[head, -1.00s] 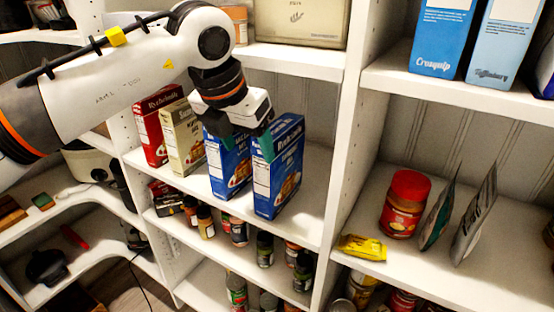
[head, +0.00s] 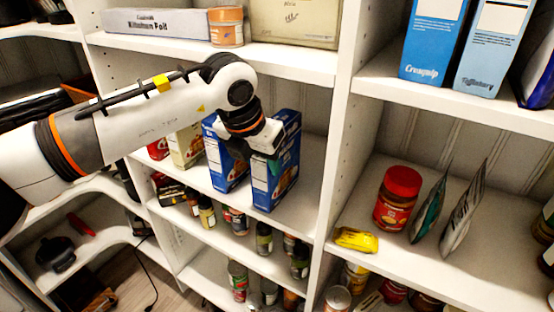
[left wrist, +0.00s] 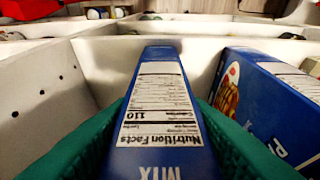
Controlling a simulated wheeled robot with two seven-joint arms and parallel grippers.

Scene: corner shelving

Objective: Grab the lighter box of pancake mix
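Two blue boxes of pancake mix stand upright on the middle shelf, a right one (head: 286,165) and a left one (head: 226,165). My left gripper (head: 270,165) is at the right box, with a green finger against its front face. In the left wrist view the right box (left wrist: 163,100) fills the gap between the green finger pads (left wrist: 162,140), which seem to touch it on both sides. Its nutrition label shows upside down. The left box (left wrist: 265,105) shows there at the right, apart from the fingers. The right box still rests on the shelf. My right gripper is not in view.
A cream box (head: 187,146) and a red box (head: 158,149) stand left of the blue boxes. A white upright (head: 335,130) stands to the right, with free shelf between. Jars and cans stand below.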

